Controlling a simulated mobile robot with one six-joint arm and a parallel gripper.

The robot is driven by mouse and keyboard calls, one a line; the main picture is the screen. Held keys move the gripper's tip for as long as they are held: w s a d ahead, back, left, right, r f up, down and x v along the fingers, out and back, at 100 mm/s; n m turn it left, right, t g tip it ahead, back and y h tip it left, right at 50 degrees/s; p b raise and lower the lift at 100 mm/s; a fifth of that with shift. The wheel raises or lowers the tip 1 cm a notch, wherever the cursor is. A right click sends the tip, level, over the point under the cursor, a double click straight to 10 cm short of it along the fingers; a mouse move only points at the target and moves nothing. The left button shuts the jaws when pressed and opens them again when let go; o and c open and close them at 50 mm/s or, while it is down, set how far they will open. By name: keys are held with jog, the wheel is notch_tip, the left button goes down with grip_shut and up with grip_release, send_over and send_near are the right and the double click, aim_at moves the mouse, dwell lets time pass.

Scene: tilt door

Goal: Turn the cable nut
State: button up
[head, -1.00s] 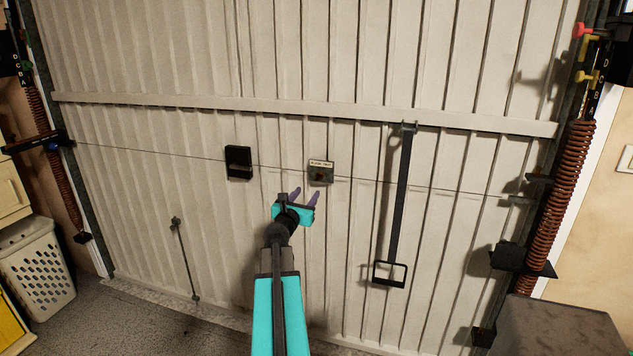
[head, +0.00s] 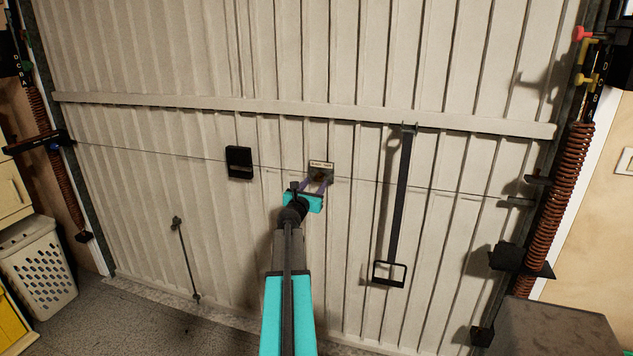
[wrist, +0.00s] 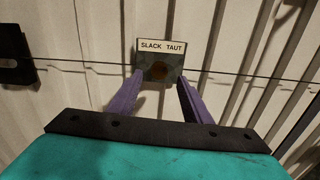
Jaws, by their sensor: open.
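The cable nut (wrist: 160,71) is a small brown round piece on a grey plate (wrist: 146,60) under a label reading "SLACK TAUT". In the head view the plate (head: 321,167) sits on the white door, and my gripper partly covers its lower part. A thin cable (wrist: 232,74) runs out from both sides of the plate. My gripper (wrist: 160,80) is open, with its two purple fingers reaching toward the plate's lower left and lower right edges. The nut lies between the fingertips in the wrist view. I cannot tell whether the fingers touch anything.
A black box (head: 239,163) is on the door left of the plate. A dark pull bar with a loop handle (head: 389,273) hangs to the right. A thin rod (head: 186,260) is low on the left. A grey block (head: 556,330) stands at the lower right.

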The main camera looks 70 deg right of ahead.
aim_at(319, 178)
jog(key=shift+w+d+p, duration=0.15)
jog(key=shift+d+p, duration=0.15)
jog(key=shift+d, duration=1.7)
jog(key=c, duration=1)
jog(key=shift+a+f, duration=0.1)
jog(key=shift+c, duration=0.2)
